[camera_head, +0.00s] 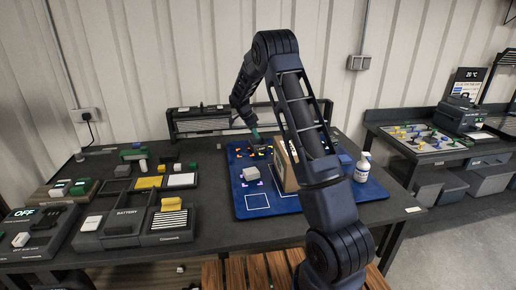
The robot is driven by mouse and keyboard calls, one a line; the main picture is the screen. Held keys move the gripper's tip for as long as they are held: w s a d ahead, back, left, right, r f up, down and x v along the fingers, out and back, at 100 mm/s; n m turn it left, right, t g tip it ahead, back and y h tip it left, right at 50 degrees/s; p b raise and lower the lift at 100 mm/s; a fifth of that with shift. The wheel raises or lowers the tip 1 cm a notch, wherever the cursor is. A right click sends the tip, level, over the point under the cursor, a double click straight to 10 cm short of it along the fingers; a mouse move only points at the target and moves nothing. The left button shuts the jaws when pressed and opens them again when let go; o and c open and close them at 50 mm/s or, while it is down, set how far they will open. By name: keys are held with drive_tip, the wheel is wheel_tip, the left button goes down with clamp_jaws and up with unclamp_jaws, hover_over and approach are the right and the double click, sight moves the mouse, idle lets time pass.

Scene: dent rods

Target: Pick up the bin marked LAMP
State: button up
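I cannot read the word LAMP on any bin in view. Several dark bins or trays stand on the left of the bench. One tray (127,212) carries the word BATTERY. A tray in front with yellow and striped items (165,237) has lettering too small to read. My gripper (257,147) is at the back of the blue mat (285,200), low over small coloured pieces and far from the left trays. It is small and partly blurred into the dark arm, so its fingers cannot be made out.
On the mat are a grey block (252,174), a cardboard box (286,168) partly behind my arm, and a white bottle (362,168). A box marked OFF (28,222) is at far left. A second bench (400,145) stands right, with grey bins (490,180) below.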

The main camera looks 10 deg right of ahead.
drive_tip(key=x, duration=0.9)
drive_tip(key=shift+s+f, duration=0.15)
drive_tip(key=shift+f, duration=0.15)
drive_tip(key=shift+c, duration=0.2)
clamp_jaws()
